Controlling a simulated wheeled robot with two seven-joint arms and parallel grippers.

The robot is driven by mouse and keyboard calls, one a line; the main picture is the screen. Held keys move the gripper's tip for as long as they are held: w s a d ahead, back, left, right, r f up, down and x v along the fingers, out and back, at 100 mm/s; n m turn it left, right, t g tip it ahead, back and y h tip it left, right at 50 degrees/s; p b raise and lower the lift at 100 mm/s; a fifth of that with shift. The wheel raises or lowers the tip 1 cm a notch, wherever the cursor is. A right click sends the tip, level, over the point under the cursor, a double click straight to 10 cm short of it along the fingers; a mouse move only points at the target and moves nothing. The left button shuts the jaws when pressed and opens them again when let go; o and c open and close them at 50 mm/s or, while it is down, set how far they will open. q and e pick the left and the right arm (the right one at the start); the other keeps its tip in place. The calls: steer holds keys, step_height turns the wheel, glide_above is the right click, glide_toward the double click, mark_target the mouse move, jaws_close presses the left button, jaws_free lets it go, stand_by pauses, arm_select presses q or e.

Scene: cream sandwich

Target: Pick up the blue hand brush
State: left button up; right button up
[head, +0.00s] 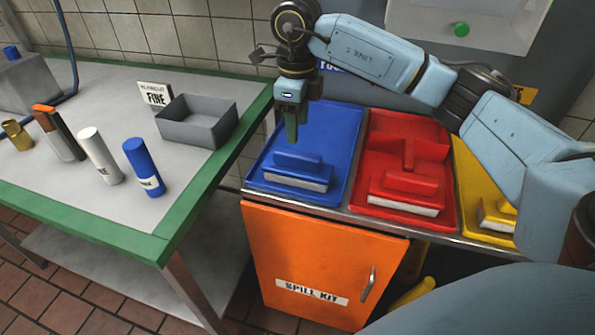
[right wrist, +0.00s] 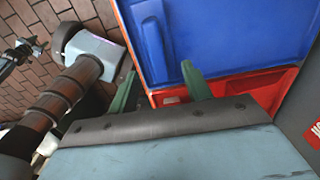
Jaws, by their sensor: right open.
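The blue hand brush (head: 298,170) lies in the front part of the blue tray (head: 328,138), its pale bristles facing front. In the right wrist view a raised blue shape (right wrist: 154,42) near the tray's left edge looks like the brush. My right gripper (head: 292,138) points down above the tray, just behind and above the brush handle. Its two green fingers (right wrist: 157,80) are apart in the right wrist view, with nothing held between them. Whether a finger touches the brush cannot be told. My left gripper does not show.
A red tray (head: 361,150) with a red brush (head: 408,188) sits right beside the blue one, then a yellow tray (head: 465,175). An orange spill kit cabinet (head: 320,255) is below. A green-edged table (head: 75,205) at left holds a grey bin (head: 196,128) and several cylinders.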

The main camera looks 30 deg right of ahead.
mark_target(297, 153)
step_height(297, 153, down, 3)
steer(key=shift+a+f, duration=0.15)
steer(key=f, duration=0.2)
steer(key=f+b, duration=0.1)
steer(key=f, duration=0.1)
steer(key=shift+s, duration=0.25)
steer(key=shift+f, duration=0.65)
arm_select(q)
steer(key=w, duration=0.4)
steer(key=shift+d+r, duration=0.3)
arm_select(e)
jaws_close()
